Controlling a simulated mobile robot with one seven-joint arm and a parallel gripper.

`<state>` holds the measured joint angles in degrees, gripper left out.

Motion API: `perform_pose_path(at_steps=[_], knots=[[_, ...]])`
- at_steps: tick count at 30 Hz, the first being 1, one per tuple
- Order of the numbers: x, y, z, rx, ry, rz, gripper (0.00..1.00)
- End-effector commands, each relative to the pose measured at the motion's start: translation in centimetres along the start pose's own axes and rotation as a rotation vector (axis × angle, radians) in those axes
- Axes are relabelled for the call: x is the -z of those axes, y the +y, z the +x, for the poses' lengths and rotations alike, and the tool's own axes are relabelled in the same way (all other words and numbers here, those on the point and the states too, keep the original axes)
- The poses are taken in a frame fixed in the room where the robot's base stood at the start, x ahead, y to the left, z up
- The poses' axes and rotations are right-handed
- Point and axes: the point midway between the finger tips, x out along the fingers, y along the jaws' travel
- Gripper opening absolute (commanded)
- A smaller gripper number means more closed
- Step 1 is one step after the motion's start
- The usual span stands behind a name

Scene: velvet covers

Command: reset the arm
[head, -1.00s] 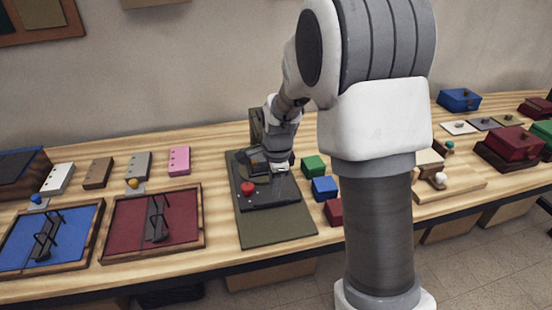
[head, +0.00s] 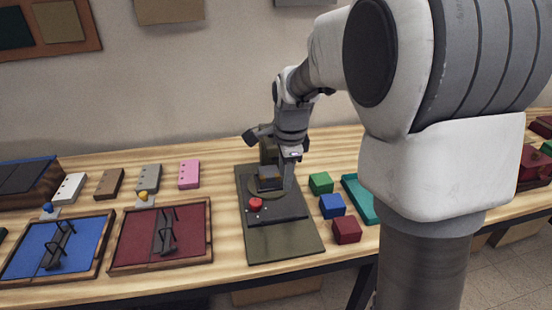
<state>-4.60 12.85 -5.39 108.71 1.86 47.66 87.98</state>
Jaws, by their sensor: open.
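My gripper (head: 287,172) hangs at the end of my arm, pointing down, over the back part of a dark machine on an olive board (head: 285,243). It partly hides the machine's upright part, and its fingertips are small and hard to make out against the dark parts. It looks open and I see nothing held in it. A red button (head: 255,203) sits on the machine's front left, apart from the gripper.
Green (head: 320,183), blue (head: 332,205) and dark red (head: 346,230) blocks stand right of the board, beside a teal tray (head: 359,198). Blue (head: 88,246) and red (head: 190,237) framed trays lie left.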

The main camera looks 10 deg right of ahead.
Motion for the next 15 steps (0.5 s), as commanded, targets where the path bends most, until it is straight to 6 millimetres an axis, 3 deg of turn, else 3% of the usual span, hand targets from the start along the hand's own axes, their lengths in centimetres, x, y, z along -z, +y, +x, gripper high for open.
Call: perform_pose_path(at_steps=[5,10,15], knots=[[0.0,0.4,-0.8,0.009,-0.002,-0.034,0.45],[0.0,2.7,-4.5,0.054,-0.005,-0.228,0.45],[-0.1,6.6,-8.8,0.112,0.010,-0.519,0.45]])
